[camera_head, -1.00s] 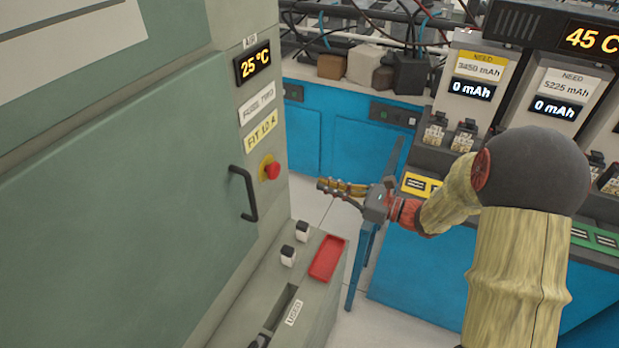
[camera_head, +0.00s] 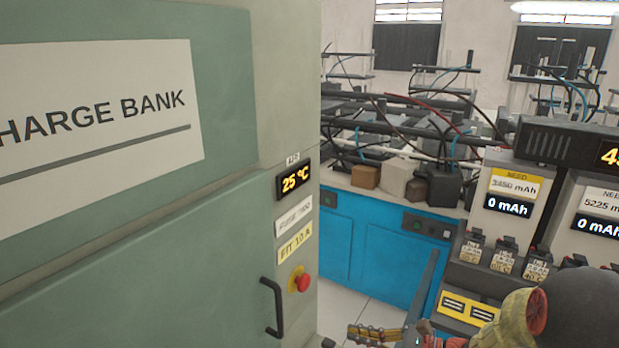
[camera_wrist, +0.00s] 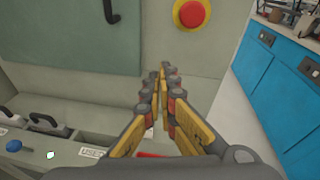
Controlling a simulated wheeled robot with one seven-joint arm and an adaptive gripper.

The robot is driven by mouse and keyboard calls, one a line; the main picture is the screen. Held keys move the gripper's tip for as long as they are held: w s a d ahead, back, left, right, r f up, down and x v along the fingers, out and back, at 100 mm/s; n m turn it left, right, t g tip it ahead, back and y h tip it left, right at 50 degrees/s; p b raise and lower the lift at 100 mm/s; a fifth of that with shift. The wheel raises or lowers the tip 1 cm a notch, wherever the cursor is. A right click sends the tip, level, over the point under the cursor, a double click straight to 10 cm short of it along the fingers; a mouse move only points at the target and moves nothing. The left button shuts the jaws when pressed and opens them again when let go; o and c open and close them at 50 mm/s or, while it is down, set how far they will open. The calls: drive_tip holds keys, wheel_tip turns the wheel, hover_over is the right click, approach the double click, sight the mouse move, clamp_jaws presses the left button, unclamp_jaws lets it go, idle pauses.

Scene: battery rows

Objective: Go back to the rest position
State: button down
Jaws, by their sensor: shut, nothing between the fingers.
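My gripper (camera_head: 372,332) is at the bottom edge of the head view, in the gap between the green cabinet and the blue benches. In the wrist view my gripper (camera_wrist: 163,72) has its yellow fingers together at the tips, with nothing between them. It points toward the front of the cabinet (camera_wrist: 90,50), below the red button (camera_wrist: 191,13) on its yellow plate. The fingers look apart from the cabinet face. Part of my arm shows at the lower right of the head view.
The charge bank cabinet (camera_head: 130,260) fills the left, its black handle (camera_head: 272,305) sticking out. A ledge (camera_wrist: 95,158) with a red tray (camera_wrist: 148,155) lies below my gripper. Battery stations (camera_head: 512,190) stand right, blue cupboards (camera_head: 375,250) behind. Floor (camera_head: 345,318) shows between.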

drive_tip(key=s+d+f+n+g+h, duration=0.1)
drive_tip(key=s+d+n+g+h, duration=0.2)
drive_tip(key=s+n+g+h, duration=0.95)
drive_tip(key=s+d+r+n+t+h, duration=0.1)
drive_tip(key=s+d+r+n+t, duration=0.1)
drive_tip(key=s+r+n+t, duration=0.7)
wheel_tip(320, 180, up, 5)
drive_tip(key=s+t, duration=0.2)
drive_tip(key=shift+s+d, duration=0.3)
drive_tip(key=shift+s, duration=0.05)
drive_tip(key=shift+a+n+h, duration=0.15)
drive_tip(key=shift+n+h, duration=0.1)
drive_tip(key=shift+n, duration=0.1)
